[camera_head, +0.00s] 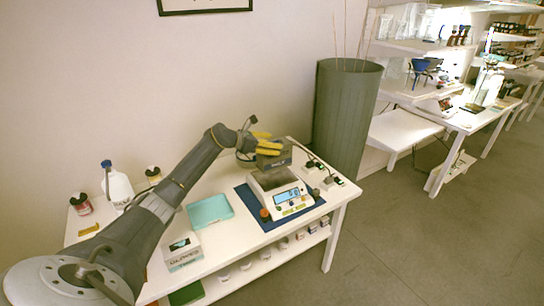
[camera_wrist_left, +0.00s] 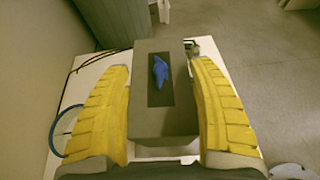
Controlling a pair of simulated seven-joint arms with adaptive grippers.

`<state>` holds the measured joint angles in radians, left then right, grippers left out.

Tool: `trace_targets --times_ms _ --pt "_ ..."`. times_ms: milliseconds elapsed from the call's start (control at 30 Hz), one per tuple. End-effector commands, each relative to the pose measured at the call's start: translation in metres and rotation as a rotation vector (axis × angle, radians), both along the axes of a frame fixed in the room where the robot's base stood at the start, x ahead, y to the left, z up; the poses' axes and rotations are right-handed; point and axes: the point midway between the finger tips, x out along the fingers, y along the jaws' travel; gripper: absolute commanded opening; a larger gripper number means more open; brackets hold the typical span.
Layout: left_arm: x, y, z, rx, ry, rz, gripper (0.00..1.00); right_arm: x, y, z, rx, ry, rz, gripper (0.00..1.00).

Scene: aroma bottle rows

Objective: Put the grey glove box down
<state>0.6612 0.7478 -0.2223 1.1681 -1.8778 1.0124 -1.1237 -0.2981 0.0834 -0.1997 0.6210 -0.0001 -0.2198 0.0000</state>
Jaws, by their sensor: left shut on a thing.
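The grey glove box (camera_head: 274,159) is between the yellow fingers of my left gripper (camera_head: 266,144), at the back right of the white table. In the left wrist view the box (camera_wrist_left: 164,118) shows a dark opening with a blue glove (camera_wrist_left: 160,72) in it. The left gripper (camera_wrist_left: 165,105) is shut on the box's two sides. In the head view the box is over or just behind the pan of the white scale (camera_head: 287,196); I cannot tell whether it touches anything below. My right gripper is in neither view.
The scale is on a blue mat (camera_head: 252,204). A teal tray (camera_head: 209,210) and a white gloves carton (camera_head: 184,252) are left of it. Small dark-topped items (camera_head: 318,170) are to the right. A tall grey-green bin (camera_head: 342,115) stands behind the table's right end.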

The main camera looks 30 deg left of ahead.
Motion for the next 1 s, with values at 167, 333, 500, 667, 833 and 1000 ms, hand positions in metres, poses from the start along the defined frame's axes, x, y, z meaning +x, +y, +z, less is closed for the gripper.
trace_targets --times_ms 167,333,500,667,833,1000 --pt "0.0 0.0 -0.009 0.0 -0.002 0.0 0.13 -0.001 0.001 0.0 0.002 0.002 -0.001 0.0" --pt "0.0 -0.001 -0.023 -0.002 0.0 0.0 0.13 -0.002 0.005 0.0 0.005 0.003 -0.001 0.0" --pt "0.0 -0.001 -0.044 -0.002 -0.001 -0.001 0.13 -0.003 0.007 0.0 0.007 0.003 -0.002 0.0" --pt "0.0 0.0 -0.053 -0.001 -0.002 -0.001 0.13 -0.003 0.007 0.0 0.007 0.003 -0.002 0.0" --pt "0.0 0.0 -0.053 0.0 -0.002 0.0 0.13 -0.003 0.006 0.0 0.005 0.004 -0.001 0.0" --pt "0.0 0.0 -0.054 0.0 -0.001 0.0 0.13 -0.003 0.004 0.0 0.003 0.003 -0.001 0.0"
